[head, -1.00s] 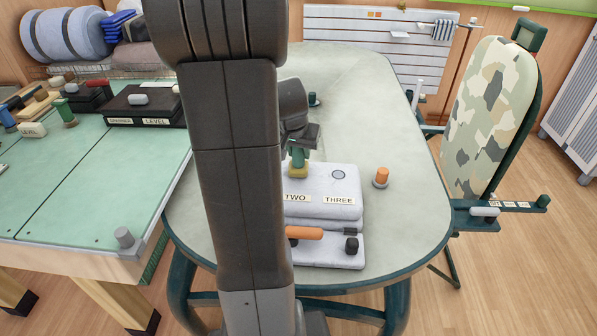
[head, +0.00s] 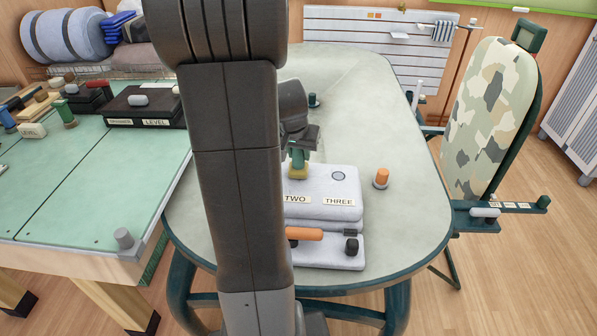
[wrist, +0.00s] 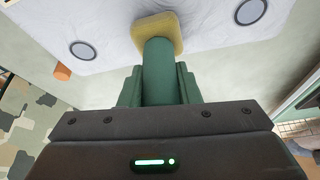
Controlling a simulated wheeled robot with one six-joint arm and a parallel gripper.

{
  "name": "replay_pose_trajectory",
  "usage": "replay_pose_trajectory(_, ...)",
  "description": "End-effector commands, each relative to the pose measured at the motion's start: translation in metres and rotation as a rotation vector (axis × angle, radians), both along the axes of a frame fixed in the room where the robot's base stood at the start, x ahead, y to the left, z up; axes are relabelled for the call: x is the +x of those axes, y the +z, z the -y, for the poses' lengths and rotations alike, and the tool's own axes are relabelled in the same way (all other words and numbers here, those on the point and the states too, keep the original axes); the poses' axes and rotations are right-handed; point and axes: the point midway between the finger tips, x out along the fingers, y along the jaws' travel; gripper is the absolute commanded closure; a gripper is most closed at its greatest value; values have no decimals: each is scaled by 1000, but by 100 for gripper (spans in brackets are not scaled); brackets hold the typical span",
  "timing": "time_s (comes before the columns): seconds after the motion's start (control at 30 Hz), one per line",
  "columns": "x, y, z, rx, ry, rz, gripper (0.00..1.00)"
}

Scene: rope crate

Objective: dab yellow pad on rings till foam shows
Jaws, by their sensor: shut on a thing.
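The yellow pad (wrist: 157,30) is on the end of a green handle (wrist: 158,72). My gripper (wrist: 160,90) is shut on this handle. In the head view the pad (head: 298,172) is at the top of the pale block (head: 330,212), above the label TWO, and seems to touch it. Any ring under the pad is hidden. A dark-edged ring with a grey middle (head: 338,175) lies above the label THREE; it also shows in the wrist view (wrist: 83,50). Another such ring (wrist: 250,12) is on the pad's other side. My arm hides the block's left part in the head view.
An orange-topped peg (head: 381,177) stands on the table right of the block. An orange handle (head: 305,234) and a dark knob (head: 351,246) are at the block's front. A small dark green piece (head: 313,100) stands farther back.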

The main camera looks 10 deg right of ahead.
Motion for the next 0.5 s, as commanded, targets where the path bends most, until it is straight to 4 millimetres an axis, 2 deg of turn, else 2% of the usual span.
replay_pose_trajectory(0.17,0,7,0,0,0,-1,100)
replay_pose_trajectory(0.5,0,35,0,0,0,1,100)
